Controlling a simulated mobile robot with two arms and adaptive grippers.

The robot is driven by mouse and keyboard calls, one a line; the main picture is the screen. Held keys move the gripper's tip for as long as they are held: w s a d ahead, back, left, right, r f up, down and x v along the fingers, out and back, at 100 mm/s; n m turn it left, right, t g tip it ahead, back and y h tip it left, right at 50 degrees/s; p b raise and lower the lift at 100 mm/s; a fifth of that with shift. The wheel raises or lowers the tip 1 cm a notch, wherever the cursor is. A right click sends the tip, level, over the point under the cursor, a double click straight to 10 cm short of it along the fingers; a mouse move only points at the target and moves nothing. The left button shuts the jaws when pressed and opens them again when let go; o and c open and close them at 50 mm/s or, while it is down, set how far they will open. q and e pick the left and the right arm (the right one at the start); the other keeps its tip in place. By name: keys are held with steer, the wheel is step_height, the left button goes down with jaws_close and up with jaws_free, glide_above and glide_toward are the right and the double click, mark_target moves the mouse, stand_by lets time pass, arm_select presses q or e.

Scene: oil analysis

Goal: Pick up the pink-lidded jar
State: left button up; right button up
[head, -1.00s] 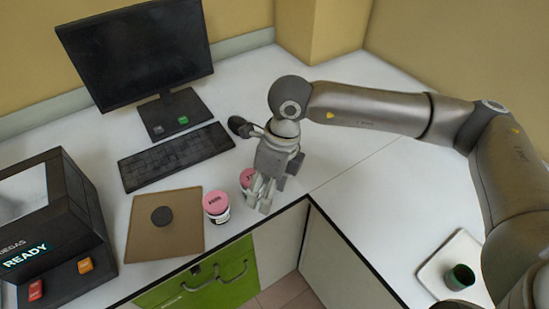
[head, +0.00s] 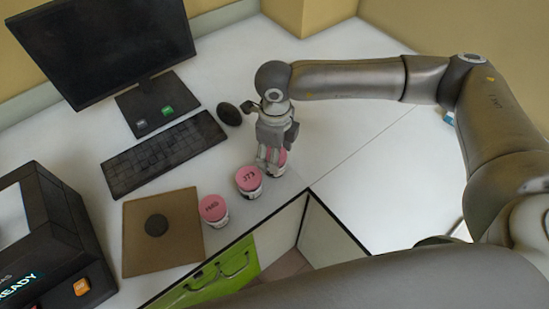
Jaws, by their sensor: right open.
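Three pink-lidded jars stand in a slanting row on the white counter. The nearest jar (head: 213,211) is marked with dark letters on its lid. The middle jar (head: 249,182) also has dark writing on its lid and stands clear of my fingers. The far jar (head: 281,158) is partly hidden by my right gripper (head: 269,160). That gripper is open and points down at the far jar; I cannot tell whether its fingers touch it. My left gripper is not in view.
A brown mat (head: 180,247) with a dark round disc (head: 156,225) lies left of the jars. Behind are a keyboard (head: 160,155), a mouse (head: 229,114) and a monitor (head: 105,50). A black machine (head: 55,240) stands at left. The counter edge drops off just in front of the jars.

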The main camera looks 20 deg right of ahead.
step_height(320, 180, down, 4)
steer(key=shift+a+f+p, duration=0.1)
steer(key=shift+p, duration=0.75)
steer(key=shift+f, duration=0.1)
steer(key=c, duration=0.5)
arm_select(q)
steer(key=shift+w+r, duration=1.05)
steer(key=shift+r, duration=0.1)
arm_select(e)
steer(key=shift+c, duration=1.2)
